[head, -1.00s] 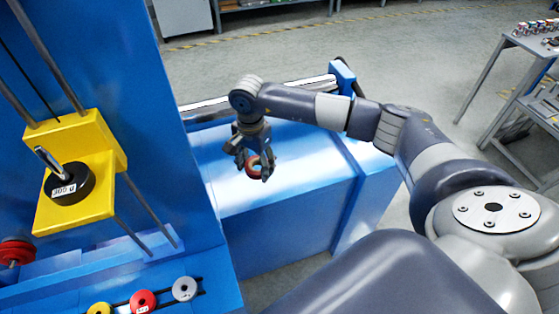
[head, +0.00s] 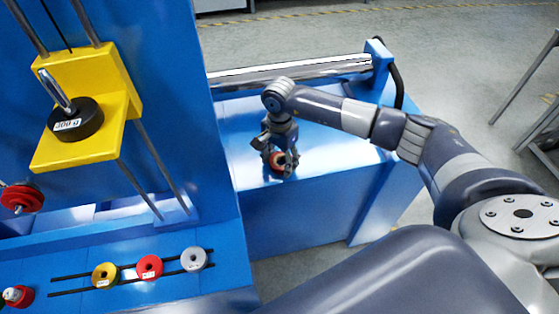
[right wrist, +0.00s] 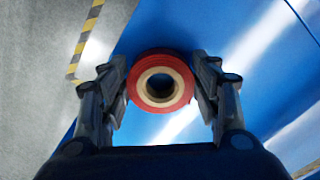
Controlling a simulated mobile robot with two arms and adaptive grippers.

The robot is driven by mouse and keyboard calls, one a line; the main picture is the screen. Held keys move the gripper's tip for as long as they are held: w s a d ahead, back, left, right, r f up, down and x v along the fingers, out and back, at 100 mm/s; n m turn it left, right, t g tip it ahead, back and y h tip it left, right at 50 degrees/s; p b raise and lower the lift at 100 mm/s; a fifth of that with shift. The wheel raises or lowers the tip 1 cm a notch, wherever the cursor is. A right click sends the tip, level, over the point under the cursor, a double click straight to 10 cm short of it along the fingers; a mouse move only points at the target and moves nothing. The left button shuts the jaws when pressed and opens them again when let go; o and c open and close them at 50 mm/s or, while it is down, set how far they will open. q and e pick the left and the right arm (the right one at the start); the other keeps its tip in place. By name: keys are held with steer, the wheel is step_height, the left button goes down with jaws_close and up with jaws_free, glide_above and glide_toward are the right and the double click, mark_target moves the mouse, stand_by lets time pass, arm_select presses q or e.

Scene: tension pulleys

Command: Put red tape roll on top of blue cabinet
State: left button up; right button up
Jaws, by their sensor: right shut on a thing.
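The red tape roll (right wrist: 160,62) is a red ring with a pale core. It sits between the two fingers of my right gripper (right wrist: 162,88) in the right wrist view, and the fingers are shut on its sides. In the head view the roll (head: 278,159) shows in the right gripper (head: 280,164), over the top of the low blue cabinet (head: 335,163). Whether the roll touches the cabinet top or hangs just above it, I cannot tell. My left gripper is not in view.
A tall blue pulley rig with a yellow bracket (head: 95,65) and black weight (head: 75,120) stands left. Yellow (head: 105,274), red (head: 149,267) and grey (head: 194,259) discs sit in a slotted rail. A metal rail (head: 290,72) runs behind the cabinet top. The cabinet top right of the gripper is clear.

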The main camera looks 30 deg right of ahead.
steer(key=shift+f, duration=0.15)
steer(key=o, duration=1.1)
steer(key=shift+r, duration=0.3)
step_height(320, 180, up, 12)
steer(key=p, duration=0.6)
steer(key=shift+f+p, duration=0.1)
steer(key=shift+p, duration=0.2)
